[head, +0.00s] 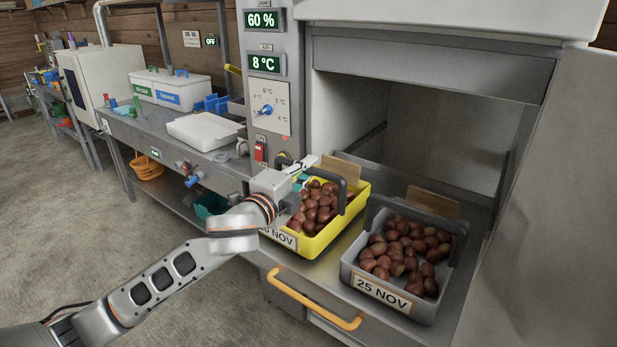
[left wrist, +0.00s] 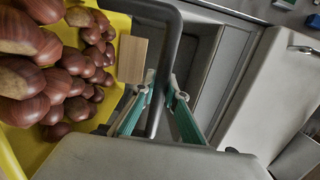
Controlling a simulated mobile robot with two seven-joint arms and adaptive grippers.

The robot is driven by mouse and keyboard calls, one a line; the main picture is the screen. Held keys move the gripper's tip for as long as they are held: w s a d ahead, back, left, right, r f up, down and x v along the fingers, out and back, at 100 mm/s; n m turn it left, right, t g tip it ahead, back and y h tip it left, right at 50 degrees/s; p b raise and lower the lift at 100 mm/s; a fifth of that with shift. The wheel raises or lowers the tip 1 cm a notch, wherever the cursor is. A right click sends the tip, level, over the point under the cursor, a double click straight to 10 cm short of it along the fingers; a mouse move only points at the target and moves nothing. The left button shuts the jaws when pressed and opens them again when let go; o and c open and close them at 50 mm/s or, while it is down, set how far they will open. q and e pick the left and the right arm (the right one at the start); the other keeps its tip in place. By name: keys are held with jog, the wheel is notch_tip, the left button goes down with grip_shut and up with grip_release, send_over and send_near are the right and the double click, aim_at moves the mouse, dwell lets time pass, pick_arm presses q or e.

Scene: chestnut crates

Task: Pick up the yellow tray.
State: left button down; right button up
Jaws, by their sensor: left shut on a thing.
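The yellow tray (head: 326,238) is full of chestnuts and stands at the left of the metal shelf, at the mouth of the open cabinet. Its label is partly hidden by my arm and ends in "0 NOV". It has a dark handle and a small wooden plate at its back. My left gripper (head: 301,180) is at the tray's left side, shut on the dark handle. In the left wrist view, the teal-padded fingers (left wrist: 158,107) are either side of the handle bar (left wrist: 166,72), with the yellow tray wall (left wrist: 10,163) at left. My right gripper is not in view.
A grey tray (head: 437,307) of chestnuts labelled "25 NOV" stands close on the right. The cabinet door (head: 550,190) is open at right. A control panel (head: 268,90) rises behind the gripper. A yellow drawer handle (head: 312,302) juts out below; a white tray (head: 203,131) lies on the bench.

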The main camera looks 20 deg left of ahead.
pick_arm(q)
notch_tip(320, 180, up, 19)
jog(key=p, duration=0.2)
jog(key=shift+r+p, duration=0.15)
jog(key=shift+p, duration=0.15)
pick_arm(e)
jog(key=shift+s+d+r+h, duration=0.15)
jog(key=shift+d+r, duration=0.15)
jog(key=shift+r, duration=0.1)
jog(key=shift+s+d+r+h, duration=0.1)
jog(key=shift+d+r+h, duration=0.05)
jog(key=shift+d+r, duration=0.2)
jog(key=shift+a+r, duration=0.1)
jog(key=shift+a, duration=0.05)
